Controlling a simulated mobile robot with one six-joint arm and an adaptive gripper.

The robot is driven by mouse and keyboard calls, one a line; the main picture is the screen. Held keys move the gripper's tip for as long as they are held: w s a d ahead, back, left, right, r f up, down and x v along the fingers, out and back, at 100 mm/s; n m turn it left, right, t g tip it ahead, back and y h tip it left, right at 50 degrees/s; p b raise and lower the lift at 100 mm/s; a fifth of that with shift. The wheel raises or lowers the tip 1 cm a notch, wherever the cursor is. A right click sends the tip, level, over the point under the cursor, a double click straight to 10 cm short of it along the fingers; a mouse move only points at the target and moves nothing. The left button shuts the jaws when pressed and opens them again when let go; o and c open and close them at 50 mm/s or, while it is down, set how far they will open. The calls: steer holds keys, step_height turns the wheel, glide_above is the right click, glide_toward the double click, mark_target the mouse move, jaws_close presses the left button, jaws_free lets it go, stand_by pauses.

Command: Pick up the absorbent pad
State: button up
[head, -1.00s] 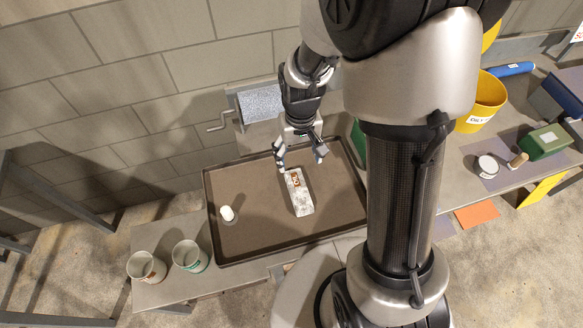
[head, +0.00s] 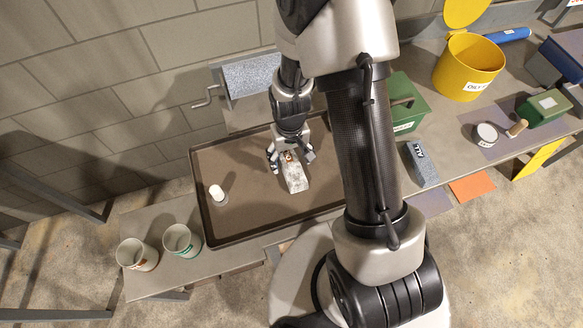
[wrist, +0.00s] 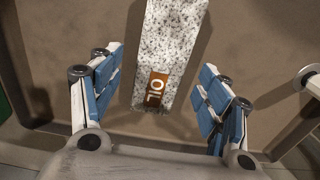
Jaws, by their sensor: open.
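A speckled white-grey pad (head: 295,180) with an orange OIL label lies in the dark tray (head: 240,232). It also shows in the wrist view (wrist: 172,45), running away from me with its labelled end nearest. My gripper (head: 290,160) is open over that labelled end. In the wrist view my blue-padded fingers (wrist: 160,92) stand one on each side of the pad's line, with gaps on both sides. They do not appear to touch it. A second speckled block (head: 421,165), blue-grey with a dark label, stands on the bench outside the tray.
A small white cylinder (head: 217,194) stands in the tray's left part. Two cups (head: 137,254) (head: 182,241) stand left of the tray. A crank-handled grey roller (head: 252,76) is behind. A green box (head: 408,104) and yellow bin (head: 468,66) are to the right.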

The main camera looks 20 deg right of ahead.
steer(key=shift+f, duration=0.95)
steer(key=shift+r, duration=0.1)
steer(key=c, duration=1.1)
